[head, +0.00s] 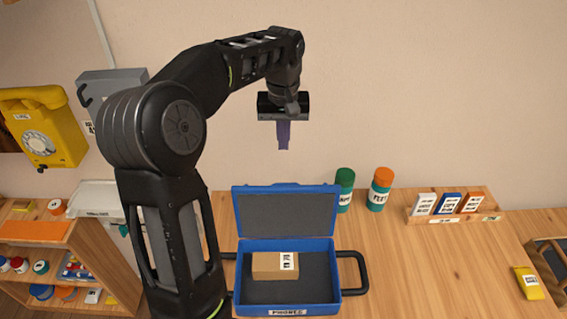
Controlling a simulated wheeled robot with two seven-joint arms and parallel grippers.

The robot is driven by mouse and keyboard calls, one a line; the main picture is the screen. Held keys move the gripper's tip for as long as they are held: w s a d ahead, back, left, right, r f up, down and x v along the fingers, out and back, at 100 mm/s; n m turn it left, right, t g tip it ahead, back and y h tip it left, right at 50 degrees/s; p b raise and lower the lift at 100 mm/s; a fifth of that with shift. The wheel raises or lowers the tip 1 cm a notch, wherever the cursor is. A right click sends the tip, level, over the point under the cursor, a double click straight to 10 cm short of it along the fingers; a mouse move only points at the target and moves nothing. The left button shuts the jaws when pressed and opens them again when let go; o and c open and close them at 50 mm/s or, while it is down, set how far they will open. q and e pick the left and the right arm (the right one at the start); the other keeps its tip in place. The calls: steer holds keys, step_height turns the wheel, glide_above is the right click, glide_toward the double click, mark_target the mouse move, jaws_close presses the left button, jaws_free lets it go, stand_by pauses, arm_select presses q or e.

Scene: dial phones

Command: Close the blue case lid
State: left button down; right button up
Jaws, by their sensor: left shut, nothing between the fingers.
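The blue case (328,262) stands on the wooden table with its lid (287,213) raised at the back, showing a grey inner lining. A brown box (268,266) with a white label lies inside the case, on its dark floor. The case front carries a label that seems to read "PHONES". My left gripper (284,146) is above and behind the raised lid, pointing down, apart from it. Its purple-grey fingers are together with nothing between them. My left arm comes in from the left. My right gripper is not in view.
A green-capped jar (344,190) and an orange-capped jar (380,189) stand right of the lid. A wooden rack (455,217) holds three labelled cards. A yellow item (528,283) lies at far right. A yellow dial phone (42,128) hangs on the wall at left. The table's right middle is clear.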

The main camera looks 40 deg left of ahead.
arm_select(q)
step_height(320, 180, down, 11)
steer(key=b, duration=0.7)
steer(key=shift+s+d+r, duration=1)
steer(key=shift+s+r, duration=0.1)
steer(key=shift+s, duration=0.05)
steer(key=shift+b, duration=0.3)
